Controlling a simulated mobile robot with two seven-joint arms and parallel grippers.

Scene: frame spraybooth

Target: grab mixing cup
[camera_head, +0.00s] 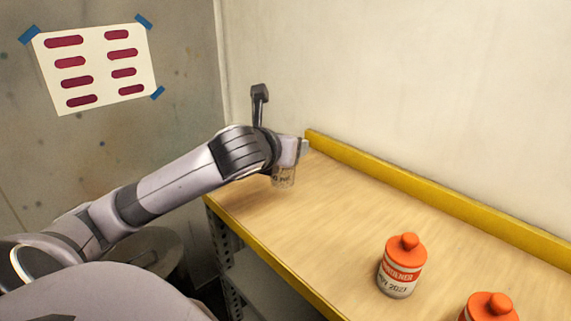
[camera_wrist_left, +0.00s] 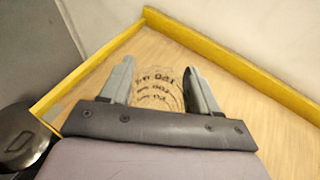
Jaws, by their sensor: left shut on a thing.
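The mixing cup (camera_head: 284,177) is a clear cup with dark printed markings, at the far left end of the wooden bench in the head view. My left gripper (camera_head: 291,158) is at the cup, and the arm hides part of it. In the left wrist view the cup (camera_wrist_left: 158,88) sits between the two fingers of my left gripper (camera_wrist_left: 160,85), which is shut on it. I cannot tell whether the cup's base touches the bench. My right gripper is in neither view.
The bench (camera_head: 330,215) has a yellow raised edge (camera_head: 420,193) along the wall. An orange-capped bottle (camera_head: 402,266) stands near the front, with a second orange-capped bottle (camera_head: 489,308) at the bottom edge. A dark drum (camera_head: 148,255) stands left. The bench middle is clear.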

